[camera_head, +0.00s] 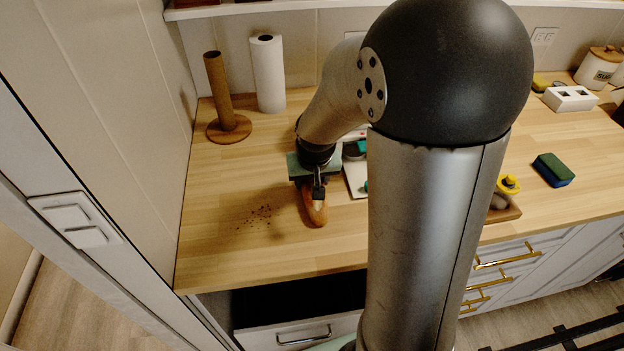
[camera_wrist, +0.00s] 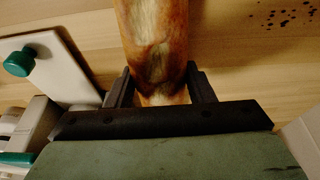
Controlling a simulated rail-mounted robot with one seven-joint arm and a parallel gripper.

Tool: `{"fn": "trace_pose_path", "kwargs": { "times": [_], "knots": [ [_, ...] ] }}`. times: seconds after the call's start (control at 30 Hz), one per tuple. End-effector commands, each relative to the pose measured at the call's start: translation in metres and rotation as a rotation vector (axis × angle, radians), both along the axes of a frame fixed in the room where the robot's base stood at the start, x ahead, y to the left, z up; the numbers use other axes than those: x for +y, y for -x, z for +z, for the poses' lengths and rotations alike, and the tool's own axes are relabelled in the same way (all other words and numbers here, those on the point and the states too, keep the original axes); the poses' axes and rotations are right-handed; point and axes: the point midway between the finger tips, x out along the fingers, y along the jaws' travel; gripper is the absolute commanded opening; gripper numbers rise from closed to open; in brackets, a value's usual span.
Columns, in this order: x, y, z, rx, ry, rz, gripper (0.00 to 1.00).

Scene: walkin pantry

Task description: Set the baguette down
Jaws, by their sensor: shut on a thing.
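The baguette (camera_head: 316,208) is a brown, crusty loaf at the wooden countertop (camera_head: 220,256), left of my arm in the head view. My gripper (camera_head: 318,188) is over its rear end. In the wrist view the baguette (camera_wrist: 155,40) runs out from between the two dark fingers of my gripper (camera_wrist: 160,88), which are shut on it. Its near end is hidden by the gripper body. The baguette is low over the counter or touching it; I cannot tell which.
Dark crumbs (camera_head: 259,216) lie left of the baguette. A white board with a green knob (camera_wrist: 40,62) is close beside the gripper. A paper towel roll (camera_head: 268,74) and a wooden holder (camera_head: 222,100) stand behind. The counter's front left is clear.

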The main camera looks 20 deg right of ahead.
Motion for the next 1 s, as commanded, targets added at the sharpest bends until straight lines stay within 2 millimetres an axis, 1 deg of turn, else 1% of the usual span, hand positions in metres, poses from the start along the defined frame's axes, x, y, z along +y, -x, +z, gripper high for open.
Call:
{"fn": "trace_pose_path", "kwargs": {
  "times": [0.07,0.1,0.13,0.17,0.43,0.57,0.67,0.8,1.0],
  "knots": [
    [0.0,0.0,-0.004,0.0,0.0,0.0,0.25],
    [0.0,0.0,-0.003,0.0,0.0,0.0,0.57],
    [0.0,0.0,-0.003,0.0,0.0,0.0,0.65],
    [0.0,0.0,-0.003,0.0,0.0,0.0,0.7],
    [0.0,0.0,-0.002,0.0,0.0,0.0,0.7],
    [0.0,0.001,0.006,-0.002,0.0,0.0,0.7],
    [0.001,0.005,0.022,-0.005,0.0,0.0,0.7],
    [0.003,0.014,0.051,-0.007,-0.001,0.001,0.7],
    [0.005,0.027,0.09,-0.006,0.0,0.0,0.7]
  ]
}}
